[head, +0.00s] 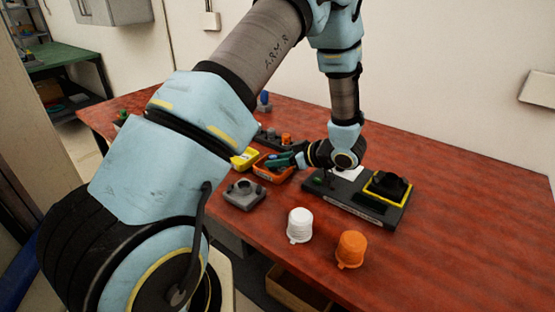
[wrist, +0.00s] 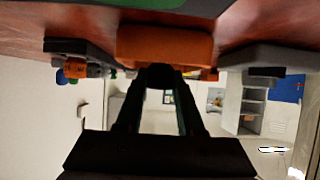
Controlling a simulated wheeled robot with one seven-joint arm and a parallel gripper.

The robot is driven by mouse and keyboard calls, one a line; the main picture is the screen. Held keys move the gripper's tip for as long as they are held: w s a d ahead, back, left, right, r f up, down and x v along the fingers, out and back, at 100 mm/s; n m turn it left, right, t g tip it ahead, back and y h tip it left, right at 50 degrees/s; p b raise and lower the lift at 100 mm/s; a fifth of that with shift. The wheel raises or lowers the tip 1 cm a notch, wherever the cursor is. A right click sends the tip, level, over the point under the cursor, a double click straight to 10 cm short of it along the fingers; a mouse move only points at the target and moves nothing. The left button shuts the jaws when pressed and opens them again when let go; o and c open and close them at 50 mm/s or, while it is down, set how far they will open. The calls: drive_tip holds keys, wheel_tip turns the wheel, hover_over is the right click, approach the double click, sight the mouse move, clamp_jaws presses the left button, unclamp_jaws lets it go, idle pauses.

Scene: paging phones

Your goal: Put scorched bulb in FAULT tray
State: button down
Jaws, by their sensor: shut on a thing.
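My gripper (head: 274,162) reaches in from the right in the head view, low over or beside the near orange tray (head: 272,175). In the wrist view its two dark fingers (wrist: 160,82) are shut on a small, very dark thing (wrist: 160,73), which looks like the scorched bulb. It is too dark to make out detail. The orange tray's wall (wrist: 165,45) shows just beyond the fingertips. I cannot read a FAULT label on it. In the head view the held bulb is not clear behind the fingers.
A yellow tray (head: 243,160) adjoins the orange one. A grey fixture (head: 244,195) stands in front. A dark base with a yellow-framed black unit (head: 387,187) lies right. A white cap (head: 299,225) and an orange cap (head: 351,249) stand nearer. The table's right side is clear.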

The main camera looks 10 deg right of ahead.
drive_tip(key=shift+f, duration=0.15)
drive_tip(key=c, duration=0.5)
unclamp_jaws()
